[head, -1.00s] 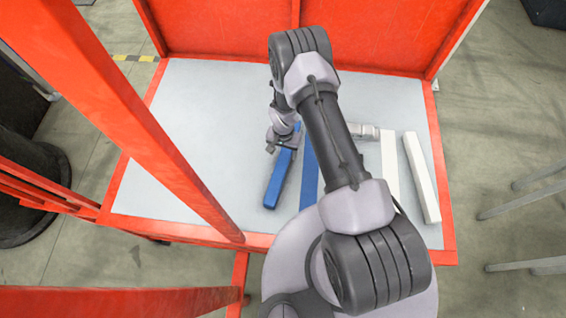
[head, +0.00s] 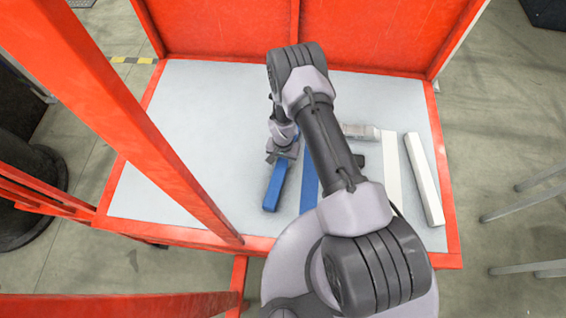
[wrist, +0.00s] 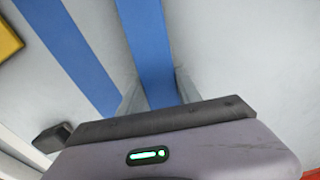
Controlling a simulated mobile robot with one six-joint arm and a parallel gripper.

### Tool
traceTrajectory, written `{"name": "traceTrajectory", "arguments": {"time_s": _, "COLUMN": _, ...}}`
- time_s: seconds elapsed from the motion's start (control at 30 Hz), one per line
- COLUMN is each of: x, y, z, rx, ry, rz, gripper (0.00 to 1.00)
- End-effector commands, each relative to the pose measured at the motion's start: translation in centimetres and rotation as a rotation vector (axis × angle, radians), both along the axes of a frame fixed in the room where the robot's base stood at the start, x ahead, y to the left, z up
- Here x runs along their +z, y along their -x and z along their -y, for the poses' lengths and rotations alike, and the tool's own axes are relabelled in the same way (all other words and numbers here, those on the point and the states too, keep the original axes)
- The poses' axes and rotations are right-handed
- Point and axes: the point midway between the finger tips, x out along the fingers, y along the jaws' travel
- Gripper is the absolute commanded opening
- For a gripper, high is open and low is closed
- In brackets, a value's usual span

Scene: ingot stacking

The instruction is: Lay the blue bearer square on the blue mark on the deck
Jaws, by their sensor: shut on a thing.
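The blue bearer (head: 273,190) is a long blue bar on the left part of the deck (head: 190,140), left of the blue mark (head: 309,185). A strip of pale deck shows between them, and the bearer is slightly angled to the mark. My gripper (head: 283,152) is over the bearer's far part and shut on it, hiding its far end. In the wrist view the bearer (wrist: 147,50) runs up from between the fingers (wrist: 155,98), and the blue mark (wrist: 72,52) slants past on the left. I cannot tell whether the bearer is clear of the deck.
A white mark (head: 392,170) and a white bar (head: 424,180) lie on the right. A silvery block (head: 360,131) lies behind my arm. A yellow object (wrist: 8,40) shows at the wrist view's left edge. Red posts (head: 110,110) and red back panels (head: 290,28) bound the deck.

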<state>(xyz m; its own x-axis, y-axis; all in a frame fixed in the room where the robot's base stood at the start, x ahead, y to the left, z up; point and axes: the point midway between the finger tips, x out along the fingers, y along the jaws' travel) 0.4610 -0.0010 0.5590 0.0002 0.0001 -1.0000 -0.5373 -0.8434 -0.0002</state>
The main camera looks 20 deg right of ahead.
Motion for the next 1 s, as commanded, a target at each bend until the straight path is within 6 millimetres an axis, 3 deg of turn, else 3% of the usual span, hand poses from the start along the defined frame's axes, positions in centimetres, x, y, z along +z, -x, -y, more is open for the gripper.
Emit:
{"name": "traceTrajectory", "arguments": {"time_s": 0.27, "x": 0.3, "y": 0.0, "z": 0.0, "rx": 0.000, "ry": 0.000, "rz": 0.000, "gripper": 0.00}}
{"name": "traceTrajectory", "arguments": {"time_s": 0.53, "x": 4.0, "y": -0.1, "z": 0.0, "rx": 0.000, "ry": 0.001, "rz": 0.001, "gripper": 0.00}}
{"name": "traceTrajectory", "arguments": {"time_s": 1.0, "x": 4.9, "y": 11.8, "z": -0.9, "rx": 0.002, "ry": 0.000, "rz": -0.005, "gripper": 0.00}}
